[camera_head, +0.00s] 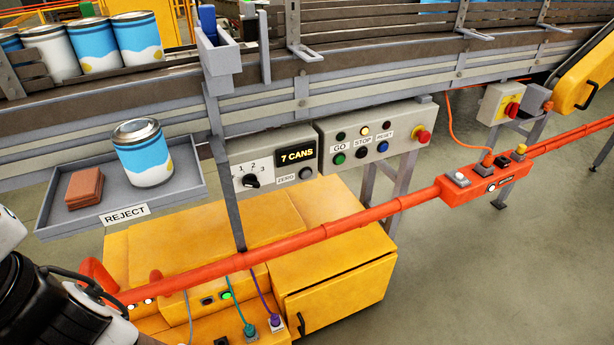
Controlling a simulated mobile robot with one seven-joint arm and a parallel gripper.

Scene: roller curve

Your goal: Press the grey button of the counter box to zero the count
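The counter box (268,164) is a grey panel mounted below the conveyor, left of the GO/STOP/RESET panel. Its display (296,154) reads "7 CANS". A black rotary knob (251,181) marked 1, 2, 3 is at its lower left. The grey button (306,173) is at its lower right, beside the label "ZERO" (286,180). Nothing touches the button. Part of my arm shows at the lower left edge, but my gripper is not visible.
An orange rail (330,232) runs across in front of the boxes. A reject tray (178,206) holds a can (143,155) and brown pads (85,188) to the left. The control panel (345,165) with an emergency stop (422,135) adjoins on the right. A yellow cabinet (335,290) stands below.

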